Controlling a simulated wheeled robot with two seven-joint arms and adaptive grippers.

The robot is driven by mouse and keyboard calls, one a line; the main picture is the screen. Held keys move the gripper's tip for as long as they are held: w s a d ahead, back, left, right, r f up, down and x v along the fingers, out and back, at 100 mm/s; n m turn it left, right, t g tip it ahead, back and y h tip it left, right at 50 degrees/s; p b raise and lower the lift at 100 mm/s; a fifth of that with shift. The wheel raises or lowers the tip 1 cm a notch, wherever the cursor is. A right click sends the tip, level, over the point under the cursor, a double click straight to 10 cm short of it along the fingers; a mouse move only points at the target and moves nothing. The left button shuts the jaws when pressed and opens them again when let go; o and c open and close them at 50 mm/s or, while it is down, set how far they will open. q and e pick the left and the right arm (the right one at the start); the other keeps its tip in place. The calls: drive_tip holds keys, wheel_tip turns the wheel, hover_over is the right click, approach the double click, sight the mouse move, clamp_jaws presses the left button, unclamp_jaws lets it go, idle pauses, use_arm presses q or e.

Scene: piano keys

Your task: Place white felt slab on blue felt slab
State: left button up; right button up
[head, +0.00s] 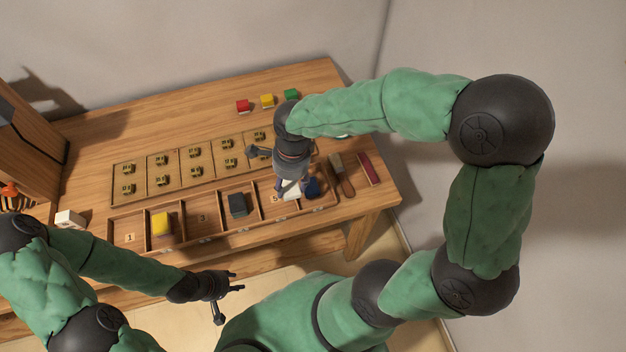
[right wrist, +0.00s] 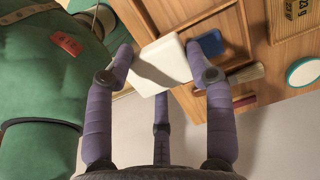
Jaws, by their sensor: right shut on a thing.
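The white felt slab (right wrist: 165,60) is between the fingers of my right gripper (right wrist: 163,72), which is shut on it. In the head view the white slab (head: 292,194) shows only partly below my right gripper (head: 288,184), over the numbered tray's right end. The blue felt slab (right wrist: 208,45) is just beyond the white slab in the right wrist view, and the two look apart there. In the head view the blue slab (head: 313,187) is right of the white one. My left gripper (head: 232,286) is open and empty in front of the table.
The numbered wooden tray (head: 183,243) holds a yellow block (head: 162,224) and a dark grey block (head: 238,205). A brush (head: 343,178) and a dark red strip (head: 368,169) lie to the right. Red, yellow and green blocks (head: 267,101) stand at the back.

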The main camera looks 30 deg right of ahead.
drive_tip(key=w+d+f, duration=0.2)
drive_tip(key=d, duration=0.2)
drive_tip(key=b, duration=0.2)
hover_over(309, 185)
drive_tip(key=f, duration=0.5)
drive_tip(key=shift+s, duration=0.25)
drive_tip(key=shift+w+d+f+b, duration=0.1)
drive_tip(key=shift+f+b, duration=0.3)
drive_tip(key=shift+f, duration=0.5)
drive_tip(key=shift+w+d+f+b, duration=0.1)
drive_tip(key=shift+f+b, duration=0.25)
drive_tip(key=shift+f, duration=0.55)
drive_tip(key=shift+f, duration=0.15)
drive_tip(key=o, duration=0.9)
drive_tip(key=shift+c, duration=0.2)
